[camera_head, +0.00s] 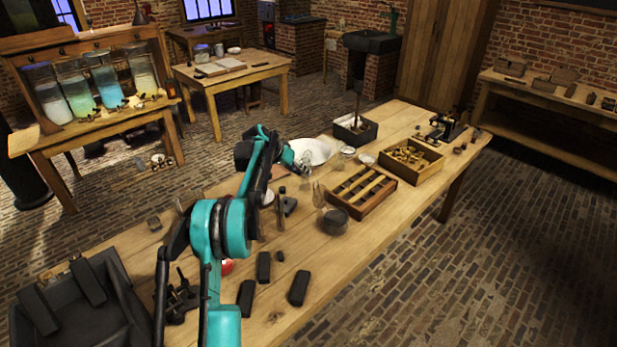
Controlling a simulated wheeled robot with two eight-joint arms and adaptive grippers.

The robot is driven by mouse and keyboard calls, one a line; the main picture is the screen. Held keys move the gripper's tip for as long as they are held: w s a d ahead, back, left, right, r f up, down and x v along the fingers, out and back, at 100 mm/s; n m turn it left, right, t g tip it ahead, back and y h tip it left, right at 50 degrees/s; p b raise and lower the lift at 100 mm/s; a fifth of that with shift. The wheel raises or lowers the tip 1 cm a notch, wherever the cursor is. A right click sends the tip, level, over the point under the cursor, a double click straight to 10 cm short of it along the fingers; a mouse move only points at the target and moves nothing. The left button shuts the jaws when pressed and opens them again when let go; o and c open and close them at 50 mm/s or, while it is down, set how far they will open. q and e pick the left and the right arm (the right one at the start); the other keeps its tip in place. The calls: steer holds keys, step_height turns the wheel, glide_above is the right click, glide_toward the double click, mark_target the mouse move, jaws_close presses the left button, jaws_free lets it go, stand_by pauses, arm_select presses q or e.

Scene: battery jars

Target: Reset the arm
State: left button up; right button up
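My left arm, teal and black, reaches from the bottom of the head view over the long wooden workbench (400,120). My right gripper is not in view. The battery jars (82,98), with whitish, green and blue liquid, stand in a wooden rack on the left table.
A slatted wooden tray (361,190), a dark glass bowl (335,222) and a box of brass parts (411,160) are right of my arm. The bench's right front edge is mostly clear.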

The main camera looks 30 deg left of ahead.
arm_select(q)
steer(key=shift+v, duration=0.9)
steer(key=s+d+r+y+b, duration=0.1)
steer(key=s+d+r+b, duration=0.15)
steer(key=s+d, duration=0.75)
steer(key=s+d+r+y+b, duration=0.1)
steer(key=s+d+r, duration=0.3)
steer(key=s+d, duration=0.5)
arm_select(e)
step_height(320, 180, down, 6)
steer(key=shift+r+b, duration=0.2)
steer(key=shift+b, duration=0.85)
arm_select(q)
steer(key=s+d+f, duration=0.2)
steer(key=s+f, duration=0.1)
steer(key=s, duration=0.4)
steer(key=s+d+f+y, duration=0.1)
steer(key=s+d+f, duration=0.2)
steer(key=s, duration=0.5)
steer(key=s+d+f, duration=0.2)
steer(key=s+f, duration=0.3)
steer(key=s, duration=0.3)
steer(key=shift+s+d+f+y, duration=0.2)
steer(key=shift+s+d+y, duration=0.1)
steer(key=shift+d, duration=0.1)
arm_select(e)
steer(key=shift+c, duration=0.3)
